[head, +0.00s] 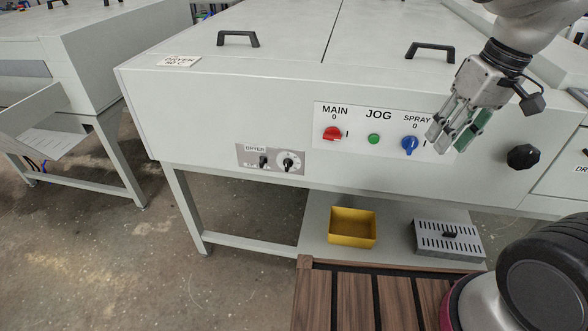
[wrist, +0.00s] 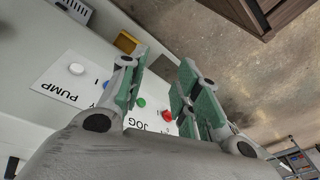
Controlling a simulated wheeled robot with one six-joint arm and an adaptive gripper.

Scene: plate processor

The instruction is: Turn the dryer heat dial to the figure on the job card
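The dryer heat dial (head: 288,162) is a small round black knob on a pale scale, on the grey dryer plate (head: 249,167) low on the machine front. A small black switch (head: 263,161) sits left of it. The dial's figures are too small to read. The job card (head: 178,61) lies on the machine top at the left; it reads DRYER with a figure in °C, perhaps 50. My gripper (head: 452,137) is open and empty, in front of the JOG panel's right part, well right of the dial. Its green-padded fingers stand apart in the wrist view (wrist: 161,92).
The JOG panel (head: 359,117) carries a red knob (head: 332,133), a green button (head: 374,139) and a blue knob (head: 410,145). A black knob (head: 524,156) is farther right. A yellow bin (head: 352,228) and a slotted grey box (head: 449,240) are below. Space before the dryer plate is clear.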

